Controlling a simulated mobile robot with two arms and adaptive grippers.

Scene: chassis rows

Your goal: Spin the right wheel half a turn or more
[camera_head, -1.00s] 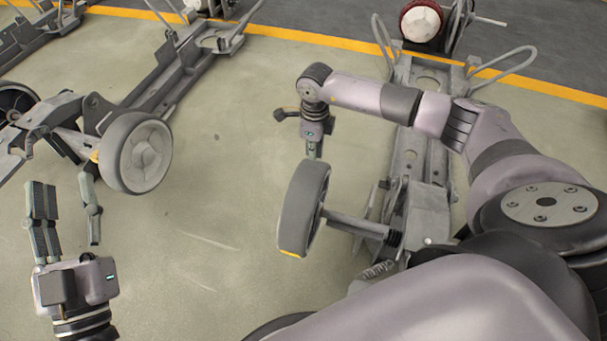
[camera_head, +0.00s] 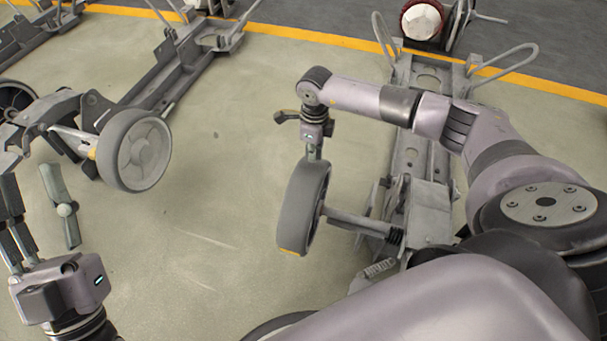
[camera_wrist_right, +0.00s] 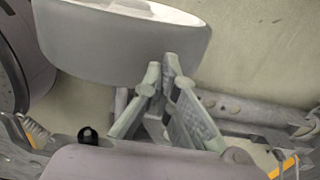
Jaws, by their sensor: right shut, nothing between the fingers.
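The grey wheel on the right (camera_head: 300,212) sits on the end of an axle (camera_head: 350,222) of the right chassis, with a yellow mark low on its tread. It also shows in the right wrist view (camera_wrist_right: 120,45). My right gripper (camera_head: 313,154) points down at the top of this wheel; its fingertips (camera_wrist_right: 172,60) are shut, with nothing between them, close beside the wheel. I cannot tell whether they touch it. My left gripper (camera_head: 38,178) is open and empty at the lower left, below another wheel (camera_head: 138,150) on the left chassis.
The right chassis (camera_head: 408,160) runs back from the wheel, with bent tube loops (camera_head: 510,62) and a red and white round part (camera_head: 422,20) at its far end. The left chassis (camera_head: 155,85) stands apart. Clear floor (camera_head: 220,160) lies between them. A yellow line crosses the back.

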